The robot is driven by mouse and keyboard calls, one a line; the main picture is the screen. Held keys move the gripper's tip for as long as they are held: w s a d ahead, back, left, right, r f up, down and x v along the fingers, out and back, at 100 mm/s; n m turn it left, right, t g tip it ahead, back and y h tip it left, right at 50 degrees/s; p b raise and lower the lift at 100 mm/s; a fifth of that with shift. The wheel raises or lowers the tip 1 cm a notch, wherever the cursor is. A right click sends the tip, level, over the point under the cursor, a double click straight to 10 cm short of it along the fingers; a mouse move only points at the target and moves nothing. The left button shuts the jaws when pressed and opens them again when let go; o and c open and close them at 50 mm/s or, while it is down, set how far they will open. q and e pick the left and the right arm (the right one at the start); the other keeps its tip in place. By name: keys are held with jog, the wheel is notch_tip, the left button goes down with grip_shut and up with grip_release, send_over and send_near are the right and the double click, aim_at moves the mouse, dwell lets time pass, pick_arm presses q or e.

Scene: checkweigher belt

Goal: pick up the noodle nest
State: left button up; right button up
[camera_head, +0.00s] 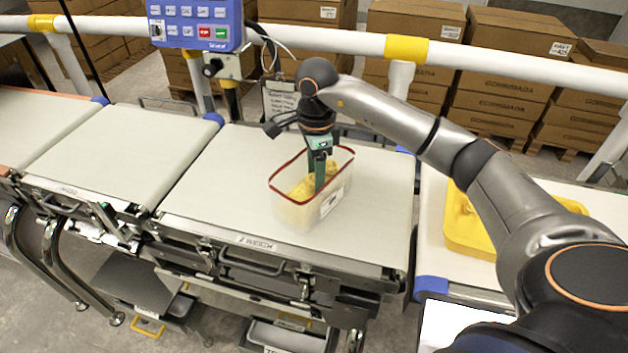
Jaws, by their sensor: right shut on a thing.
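A clear tub (335,206) with a red rim and a white label stands on the weigh belt. Yellow noodle nests (301,189) lie inside it, seen partly through its wall. My right gripper (319,186) points down into the tub from above, its green fingers among the noodles. It is shut on a noodle nest, which the fingers and the other noodles partly hide. I cannot tell whether that nest is lifted clear of the others. My left gripper is not in view.
The pale weigh belt (225,185) is clear around the tub, and another belt section (115,150) to the left is empty. A yellow tray (468,235) lies on the right. A white rail (330,40) with a blue control panel (196,22) runs behind.

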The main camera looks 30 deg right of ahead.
jog(key=shift+r, duration=0.15)
jog(key=shift+r, duration=0.25)
notch_tip(320, 180, up, 2)
jog(key=shift+w+r, duration=0.1)
jog(key=s+a+r, duration=0.7)
jog(key=s+r, duration=0.3)
jog(key=s, duration=0.2)
jog(key=shift+a+p, duration=0.2)
jog(key=shift+p, duration=0.15)
jog(key=shift+s, duration=0.15)
